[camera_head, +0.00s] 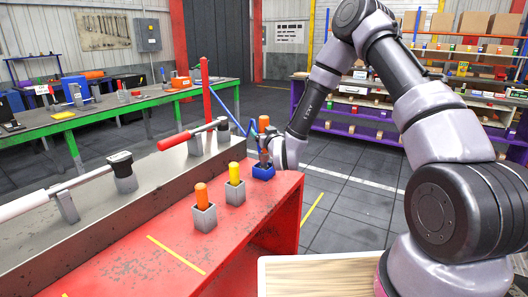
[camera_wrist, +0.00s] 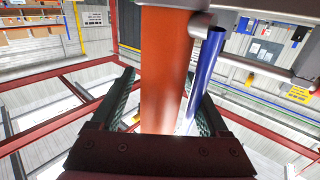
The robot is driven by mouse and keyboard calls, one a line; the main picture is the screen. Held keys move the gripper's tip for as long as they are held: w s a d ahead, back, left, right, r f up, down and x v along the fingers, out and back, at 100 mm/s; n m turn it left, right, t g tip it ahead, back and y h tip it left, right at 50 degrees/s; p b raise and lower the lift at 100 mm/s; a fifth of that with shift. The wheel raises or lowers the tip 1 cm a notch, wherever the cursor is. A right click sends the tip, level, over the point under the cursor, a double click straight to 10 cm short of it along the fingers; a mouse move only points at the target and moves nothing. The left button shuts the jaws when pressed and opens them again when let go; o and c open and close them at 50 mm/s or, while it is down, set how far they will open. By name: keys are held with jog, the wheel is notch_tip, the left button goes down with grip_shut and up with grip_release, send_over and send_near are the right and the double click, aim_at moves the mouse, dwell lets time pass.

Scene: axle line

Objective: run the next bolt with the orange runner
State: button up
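An orange runner (camera_head: 263,123) stands upright at the far end of the red bench, its lower part hidden by my gripper (camera_head: 266,156). A blue holder (camera_head: 263,172) is just below. In the wrist view an orange cylinder (camera_wrist: 163,70) lies between the two dark fingers of my gripper (camera_wrist: 168,88). A gap seems to show beside it, so I cannot tell whether the fingers grip it. A second orange-topped runner (camera_head: 201,196) and a yellow-topped one (camera_head: 234,174) stand in grey holders on the bench. I cannot make out a bolt.
A grey raised ledge (camera_head: 105,207) with red-handled and white-handled tools (camera_head: 192,134) runs along the bench's left. A wooden-topped surface (camera_head: 320,277) is at the front right. In the wrist view a blue rod (camera_wrist: 204,80) is beside the cylinder. Open floor (camera_head: 345,205) lies right of the bench.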

grip_shut()
jog(key=shift+r, duration=0.1)
dwell(1.2)
